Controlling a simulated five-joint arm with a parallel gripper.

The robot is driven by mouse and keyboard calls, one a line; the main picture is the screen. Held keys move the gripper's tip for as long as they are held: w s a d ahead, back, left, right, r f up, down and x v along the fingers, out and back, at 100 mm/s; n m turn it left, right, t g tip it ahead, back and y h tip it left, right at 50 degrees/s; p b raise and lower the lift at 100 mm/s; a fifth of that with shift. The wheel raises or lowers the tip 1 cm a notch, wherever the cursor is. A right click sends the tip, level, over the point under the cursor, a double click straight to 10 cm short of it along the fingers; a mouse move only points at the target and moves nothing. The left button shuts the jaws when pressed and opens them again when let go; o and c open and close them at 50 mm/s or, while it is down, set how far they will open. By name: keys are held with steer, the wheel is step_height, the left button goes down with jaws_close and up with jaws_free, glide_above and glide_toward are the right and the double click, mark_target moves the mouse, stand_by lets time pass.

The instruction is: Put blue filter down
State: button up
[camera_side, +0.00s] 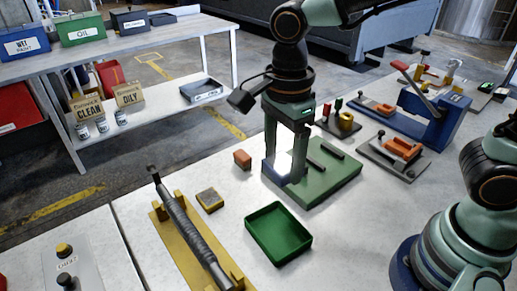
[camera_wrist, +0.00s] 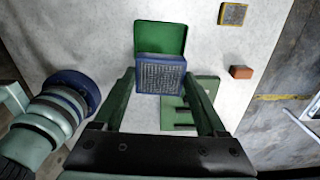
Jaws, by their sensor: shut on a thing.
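The blue filter (camera_wrist: 160,75) is a squarish block with a blue rim and a grey mesh face. My gripper (camera_wrist: 160,84) is shut on it, with one green finger on each side in the wrist view. In the side view my gripper (camera_side: 287,145) points down, and the filter's blue edge (camera_side: 268,168) shows low between the fingers, beside a bright white patch. The filter is at the left end of a green plate (camera_side: 335,180) with dark bars. I cannot tell whether it touches the plate or hangs just above it.
An empty green tray (camera_side: 278,233) lies in front of the plate. An orange block (camera_side: 242,159) and a yellow-rimmed block (camera_side: 210,200) lie to the left. A grey rod on a yellow holder (camera_side: 190,235) and a blue lever press (camera_side: 432,115) stand nearby.

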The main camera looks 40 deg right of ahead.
mark_target(277, 234)
step_height(277, 234, down, 19)
steer(key=shift+r, duration=0.15)
stand_by(0.4)
steer(key=o, duration=1.3)
steer(key=shift+o, duration=0.2)
step_height(277, 234, up, 11)
steer(key=d+r+n+t, duration=0.5)
steer(key=d+r+n, duration=0.7)
steer(key=d+n, duration=0.4)
steer(key=shift+d+r+n+t, duration=0.3)
steer(key=shift+d+r+n, duration=0.1)
steer(key=shift+n, duration=1.1)
